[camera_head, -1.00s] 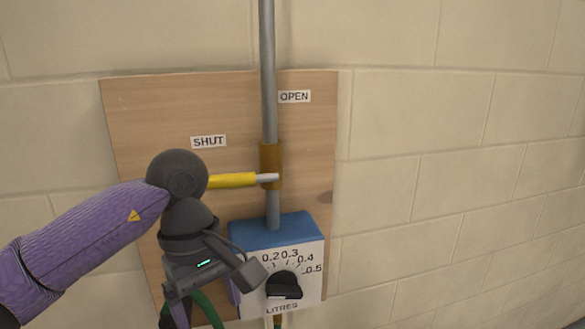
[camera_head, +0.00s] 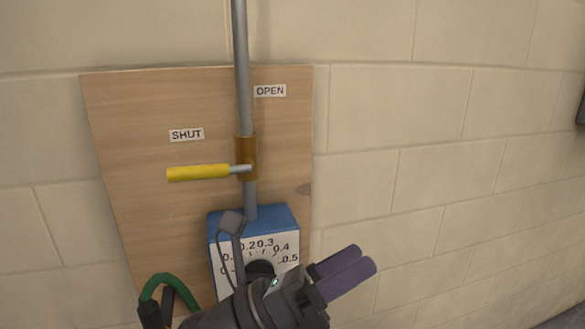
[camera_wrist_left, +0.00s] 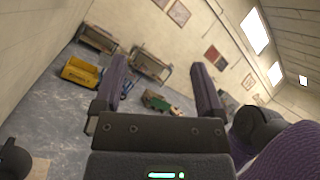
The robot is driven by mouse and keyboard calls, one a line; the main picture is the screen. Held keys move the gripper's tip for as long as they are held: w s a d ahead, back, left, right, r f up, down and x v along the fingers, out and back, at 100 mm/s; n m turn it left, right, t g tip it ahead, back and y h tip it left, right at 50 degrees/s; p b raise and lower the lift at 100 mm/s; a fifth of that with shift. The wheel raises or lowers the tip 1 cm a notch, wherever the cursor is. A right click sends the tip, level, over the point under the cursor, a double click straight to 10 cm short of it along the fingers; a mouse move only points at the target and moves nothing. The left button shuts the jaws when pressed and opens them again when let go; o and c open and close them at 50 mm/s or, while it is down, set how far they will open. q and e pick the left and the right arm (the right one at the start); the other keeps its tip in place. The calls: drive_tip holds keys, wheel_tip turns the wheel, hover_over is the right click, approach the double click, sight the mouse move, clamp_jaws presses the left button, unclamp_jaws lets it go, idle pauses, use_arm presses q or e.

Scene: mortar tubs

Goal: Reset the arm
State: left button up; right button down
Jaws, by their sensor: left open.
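My left gripper (camera_head: 363,258) is at the bottom middle of the head view, its purple fingers pointing right and up. It is empty and clear of the yellow lever. In the left wrist view the fingers (camera_wrist_left: 158,72) stand apart with nothing between them. The yellow lever (camera_head: 198,173) lies level on its brown valve body (camera_head: 246,158), pointing left below the "SHUT" label (camera_head: 186,135). My left wrist covers the lower part of the blue-topped dial box (camera_head: 250,218) and most of its black knob (camera_head: 260,268). My right gripper is out of view.
A wooden board (camera_head: 130,170) on the block wall carries the grey pipe (camera_head: 241,70) and the "OPEN" label (camera_head: 270,90). The left wrist view shows a yellow tub (camera_wrist_left: 80,73) and benches (camera_wrist_left: 150,65) across the room.

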use_arm(q)
drive_tip(key=w+a+f+n+t+y, duration=0.3)
drive_tip(key=a+f+n+t+y, duration=0.35)
drive_tip(key=n, duration=0.75)
drive_tip(key=w+a+f+n+t+y, duration=0.3)
drive_tip(key=a+n+t+y, duration=0.2)
drive_tip(key=n+t+y, duration=0.65)
drive_tip(key=s+a+f+n+g+y, duration=0.2)
drive_tip(key=a+f+n+g, duration=0.1)
drive_tip(key=f+n+g, duration=0.25)
drive_tip(key=s+a+f+n+g+y, duration=0.2)
drive_tip(key=s+a+f+n+g, duration=0.15)
drive_tip(key=f+n, duration=0.25)
drive_tip(key=s+a+f+n+g, duration=0.1)
drive_tip(key=s+f+n+g, duration=0.2)
drive_tip(key=s+f+g, duration=0.4)
drive_tip(key=s+a+f+n+g, duration=0.1)
drive_tip(key=s+f+n+g, duration=0.3)
drive_tip(key=s, duration=0.6)
wheel_tip(320, 180, down, 18)
drive_tip(key=s+m+g, duration=0.1)
drive_tip(key=s, duration=0.1)
drive_tip(key=s+a+f+g+y, duration=0.1)
drive_tip(key=s+a+f, duration=0.2)
drive_tip(key=s+f, duration=0.8)
drive_tip(key=shift+s+a+m+g+b, duration=0.15)
drive_tip(key=shift+s+m+g+b, duration=0.2)
drive_tip(key=shift+s, duration=0.8)
